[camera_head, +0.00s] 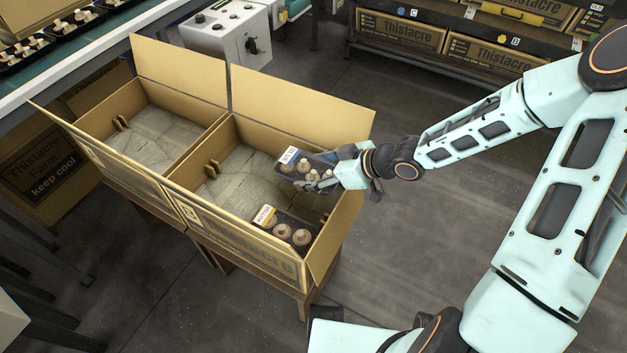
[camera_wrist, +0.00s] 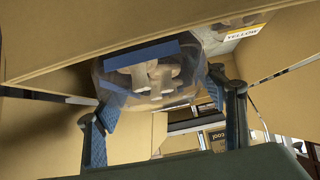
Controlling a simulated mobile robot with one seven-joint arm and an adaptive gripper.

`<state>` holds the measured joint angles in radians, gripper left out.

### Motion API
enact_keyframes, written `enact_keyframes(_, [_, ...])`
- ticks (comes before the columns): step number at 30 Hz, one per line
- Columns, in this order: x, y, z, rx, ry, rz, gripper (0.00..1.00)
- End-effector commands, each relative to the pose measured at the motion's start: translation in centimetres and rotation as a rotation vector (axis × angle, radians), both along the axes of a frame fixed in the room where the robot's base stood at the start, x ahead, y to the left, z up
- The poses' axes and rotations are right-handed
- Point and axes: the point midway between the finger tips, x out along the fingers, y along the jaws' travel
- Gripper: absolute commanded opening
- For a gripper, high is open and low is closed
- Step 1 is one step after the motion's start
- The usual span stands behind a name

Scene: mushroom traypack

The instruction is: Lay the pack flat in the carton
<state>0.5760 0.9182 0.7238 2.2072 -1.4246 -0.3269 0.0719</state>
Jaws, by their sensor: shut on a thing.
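A mushroom pack with a blue-and-white label (camera_head: 288,157) is held by my gripper (camera_head: 328,177), inside the right-hand open carton (camera_head: 262,133) near its right wall. The pack looks tilted; I cannot tell whether it touches the carton floor. In the wrist view the held pack (camera_wrist: 150,82) shows pale mushrooms under clear film between my two blue-padded fingers (camera_wrist: 160,105). A second mushroom pack with a yellow-edged label (camera_head: 265,215) lies in the carton's front right corner. Its "YELLOW" label also shows in the wrist view (camera_wrist: 243,33).
A second open carton (camera_head: 180,85) stands at the left and looks empty. The right carton's left part is bare. Raised flaps (camera_head: 300,98) border the back. A conveyor (camera_head: 110,45) with packs, a control box (camera_head: 228,32) and a shelf of cartons (camera_head: 400,32) stand behind.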

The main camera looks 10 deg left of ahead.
Motion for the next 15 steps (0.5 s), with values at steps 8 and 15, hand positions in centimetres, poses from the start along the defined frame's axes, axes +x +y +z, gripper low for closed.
enact_keyframes(8, [-0.1,0.0,-2.8,0.0,0.0,0.001,0.4])
enact_keyframes(15, [-0.1,0.0,-2.6,0.0,0.0,0.001,0.4])
